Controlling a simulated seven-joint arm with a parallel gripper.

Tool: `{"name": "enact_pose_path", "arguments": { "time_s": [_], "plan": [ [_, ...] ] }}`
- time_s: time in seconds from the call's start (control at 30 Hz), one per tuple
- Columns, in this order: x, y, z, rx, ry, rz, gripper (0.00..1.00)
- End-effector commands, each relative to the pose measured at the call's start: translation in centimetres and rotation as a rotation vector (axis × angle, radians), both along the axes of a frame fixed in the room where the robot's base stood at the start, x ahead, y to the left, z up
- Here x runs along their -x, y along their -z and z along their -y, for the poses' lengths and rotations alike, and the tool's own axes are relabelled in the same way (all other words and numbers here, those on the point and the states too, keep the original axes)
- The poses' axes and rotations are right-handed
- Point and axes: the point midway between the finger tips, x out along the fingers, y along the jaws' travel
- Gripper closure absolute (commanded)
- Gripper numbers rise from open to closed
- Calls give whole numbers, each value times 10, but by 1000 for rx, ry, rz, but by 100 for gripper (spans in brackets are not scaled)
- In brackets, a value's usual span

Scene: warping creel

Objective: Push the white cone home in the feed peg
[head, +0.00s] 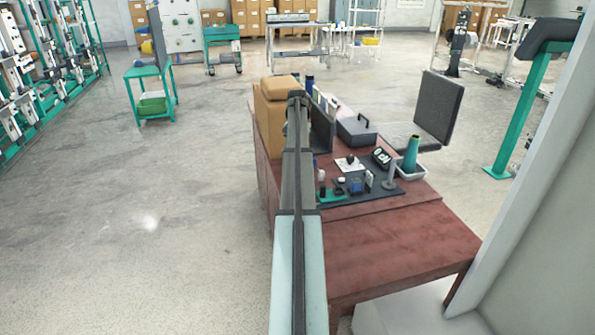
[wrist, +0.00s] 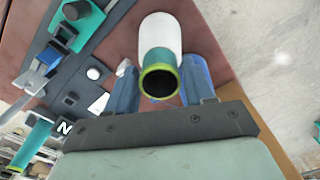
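The white cone (wrist: 160,32) shows at the top middle of the wrist view. Its teal end has a yellow-green rim around a dark hollow that faces the camera. My gripper (wrist: 161,84) has one blue finger on each side of this teal end, with little or no gap, and looks shut on it. The white part extends beyond the fingertips over the red-brown desk. I cannot make out the feed peg. In the head view my arm hides the gripper and the cone.
The desk (head: 400,250) carries a dark mat with small parts, a grey case (head: 357,131) and a teal cone (head: 411,152) in a white tray. A tan box (head: 270,120) stands at its left edge, close to my arm. Open floor lies to the left.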

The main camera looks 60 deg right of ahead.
Motion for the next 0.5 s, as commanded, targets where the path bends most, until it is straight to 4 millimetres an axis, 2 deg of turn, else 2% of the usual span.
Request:
{"name": "enact_pose_path", "arguments": {
  "time_s": [0.07, 0.4, 0.5],
  "plan": [
    [0, 0, 0, 0, 0, 0, 55],
    [0, 0, 0, 0, 0, 0, 88],
    [0, -1, 0, 0, 0, 0, 89]
  ]
}}
